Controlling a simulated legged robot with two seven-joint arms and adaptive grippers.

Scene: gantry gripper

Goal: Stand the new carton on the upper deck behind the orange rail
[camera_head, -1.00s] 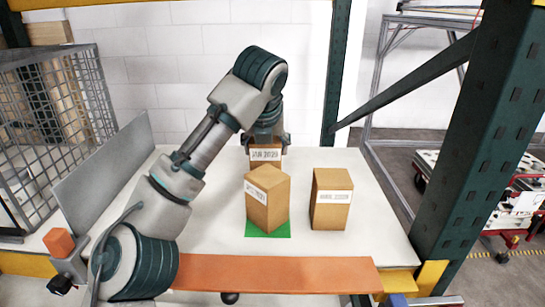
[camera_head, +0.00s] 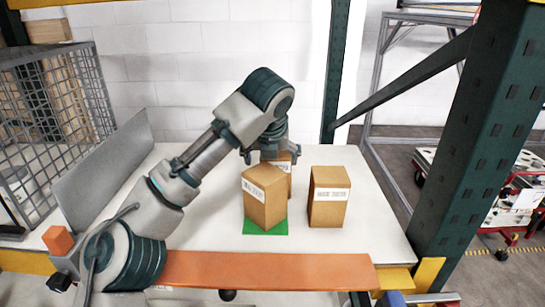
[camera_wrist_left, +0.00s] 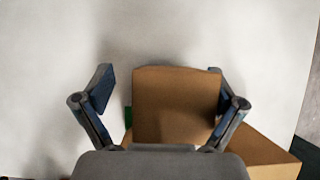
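Three brown cartons stand on the white upper deck (camera_head: 375,215). The front carton (camera_head: 262,202) stands on a green patch (camera_head: 264,228). A second carton (camera_head: 329,202) stands to its right, apart. The rear carton (camera_head: 291,172) is partly hidden behind the front one, and its base is mostly covered. My left gripper (camera_head: 271,155) is over the rear carton. In the left wrist view its fingers (camera_wrist_left: 160,95) straddle a carton (camera_wrist_left: 176,100), with a clear gap at the left finger; the right finger is close to or touching it. The orange rail (camera_head: 270,271) runs along the front edge. My right gripper is not seen.
A grey upright panel (camera_head: 105,178) and a wire mesh cage (camera_head: 62,120) stand at the left. A dark green post (camera_head: 480,140) and slanted brace stand at the right. The deck is clear right of the right carton and between panel and front carton.

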